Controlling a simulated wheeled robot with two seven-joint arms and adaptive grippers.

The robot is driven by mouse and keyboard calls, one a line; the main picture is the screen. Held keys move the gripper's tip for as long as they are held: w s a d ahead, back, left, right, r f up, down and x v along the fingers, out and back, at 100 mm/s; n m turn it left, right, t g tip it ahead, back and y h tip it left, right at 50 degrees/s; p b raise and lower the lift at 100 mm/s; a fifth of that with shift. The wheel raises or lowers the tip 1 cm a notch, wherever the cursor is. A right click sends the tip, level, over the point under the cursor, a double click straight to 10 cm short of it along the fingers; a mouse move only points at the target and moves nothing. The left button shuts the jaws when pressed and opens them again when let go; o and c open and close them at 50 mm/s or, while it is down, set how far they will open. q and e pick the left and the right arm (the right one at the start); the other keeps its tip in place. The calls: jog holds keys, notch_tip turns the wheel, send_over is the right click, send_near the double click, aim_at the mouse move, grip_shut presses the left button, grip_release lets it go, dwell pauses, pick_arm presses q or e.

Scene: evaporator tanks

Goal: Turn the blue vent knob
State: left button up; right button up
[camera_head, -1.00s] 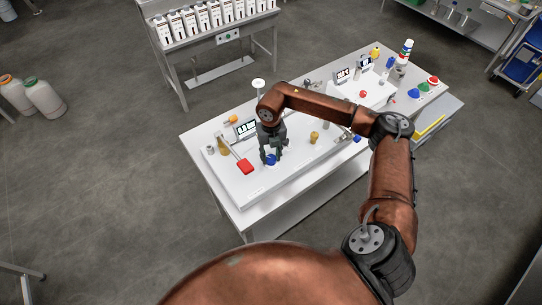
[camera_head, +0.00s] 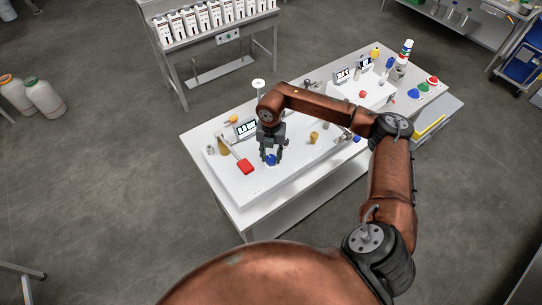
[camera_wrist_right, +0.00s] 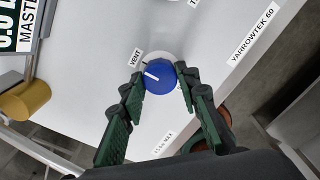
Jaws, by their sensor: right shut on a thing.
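The blue vent knob (camera_wrist_right: 160,77) has a white pointer line and sits on a pale round base beside the label VENT (camera_wrist_right: 135,58). The line points to the left and slightly up in the right wrist view. My right gripper (camera_wrist_right: 162,90) has one green-padded finger on each side of the knob and is shut on it. In the head view the gripper (camera_head: 271,157) reaches down over the knob (camera_head: 271,160) at the near part of the white panel. My left gripper is not in view.
A display (camera_head: 245,128) and brass fittings (camera_head: 314,137) stand on the same panel (camera_head: 240,190). A second panel with a red knob (camera_head: 362,94) is farther right.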

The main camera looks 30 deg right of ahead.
aim_at(272, 158)
jog(key=o, duration=1.1)
jog(key=shift+o, duration=0.2)
jog(key=shift+r, duration=0.2)
notch_tip(272, 158, up, 12)
jog(key=shift+f, duration=0.15)
jog(key=shift+d+f, duration=0.1)
